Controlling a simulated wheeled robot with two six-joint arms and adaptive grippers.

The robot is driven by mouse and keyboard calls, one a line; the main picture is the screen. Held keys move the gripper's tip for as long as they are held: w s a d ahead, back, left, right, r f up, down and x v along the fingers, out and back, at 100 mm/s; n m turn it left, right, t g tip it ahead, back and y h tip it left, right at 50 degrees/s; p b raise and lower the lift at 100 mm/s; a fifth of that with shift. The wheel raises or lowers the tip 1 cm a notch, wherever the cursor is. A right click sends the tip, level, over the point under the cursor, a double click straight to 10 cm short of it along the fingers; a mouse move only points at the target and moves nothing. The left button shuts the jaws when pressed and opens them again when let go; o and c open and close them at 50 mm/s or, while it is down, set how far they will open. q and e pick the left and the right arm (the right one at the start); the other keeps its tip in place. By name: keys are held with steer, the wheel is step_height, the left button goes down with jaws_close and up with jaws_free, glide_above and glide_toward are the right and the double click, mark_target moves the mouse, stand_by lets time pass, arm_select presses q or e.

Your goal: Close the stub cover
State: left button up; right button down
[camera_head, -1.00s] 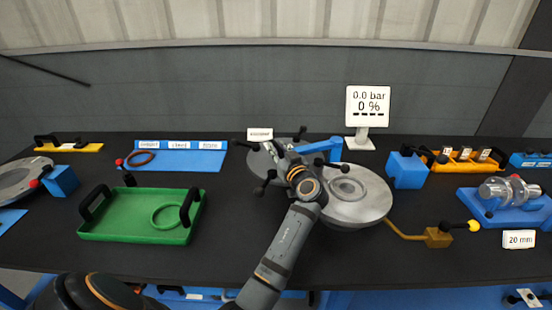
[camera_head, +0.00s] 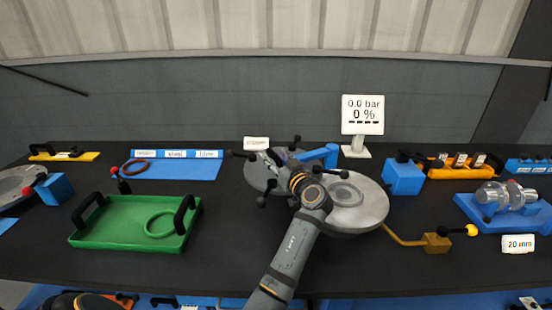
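The stub cover (camera_head: 254,176) is a grey round disc with black knobs around its rim. It stands swung open to the left of the grey flanged shell (camera_head: 372,208), joined near a blue hinge arm (camera_head: 320,156). The shell's round stub ring (camera_head: 345,194) is uncovered on top. My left gripper (camera_head: 271,158) is at the cover, its wrist hiding the cover's right part and the shell's left edge. Its fingers are small and overlap the cover, so I cannot tell whether they grip it. My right gripper is not in view.
A sign (camera_head: 362,114) behind the shell reads 0.0 bar, 0 %. A green tray (camera_head: 115,228) with a green ring stands left. A blue block (camera_head: 403,178) and a brass valve with a yellow knob (camera_head: 472,230) stand right. The black table front is mostly clear.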

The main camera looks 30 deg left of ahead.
arm_select(q)
step_height(320, 180, up, 10)
steer(key=shift+r, duration=0.1)
stand_by(0.4)
